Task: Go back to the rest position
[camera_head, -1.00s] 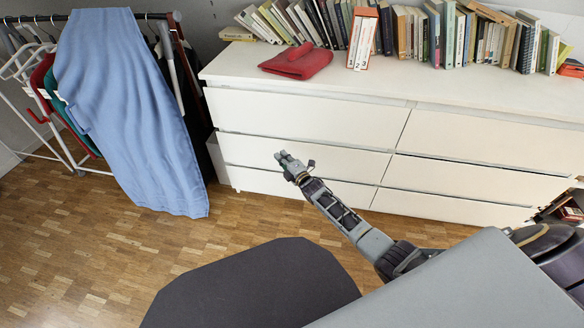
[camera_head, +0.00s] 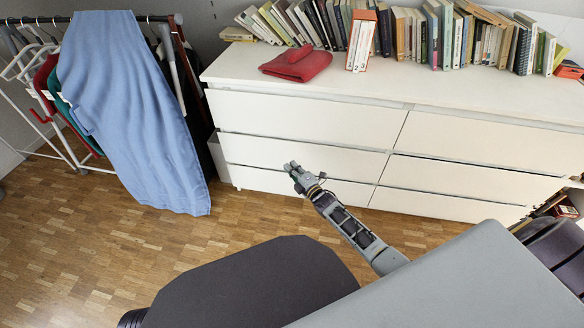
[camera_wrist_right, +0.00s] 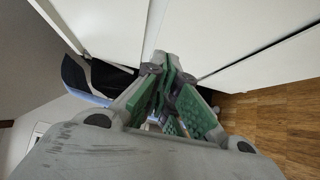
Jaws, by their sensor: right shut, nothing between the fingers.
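My right gripper (camera_head: 291,166) is in front of the lower left drawers of the white dresser (camera_head: 300,112), its arm coming in from the lower right. In the right wrist view the right gripper (camera_wrist_right: 168,60) has its green-padded fingers brought together at the tips, with nothing between them. White drawer fronts (camera_wrist_right: 225,30) lie beyond the fingertips; I cannot tell the exact gap. All the dresser drawers look closed in the head view. My left gripper is not in view.
A clothes rack with a blue cloth (camera_head: 130,110) stands left of the dresser. A folded red cloth (camera_head: 297,65) and a row of books (camera_head: 410,35) are on the dresser top. The wooden floor (camera_head: 110,245) at the left front is clear.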

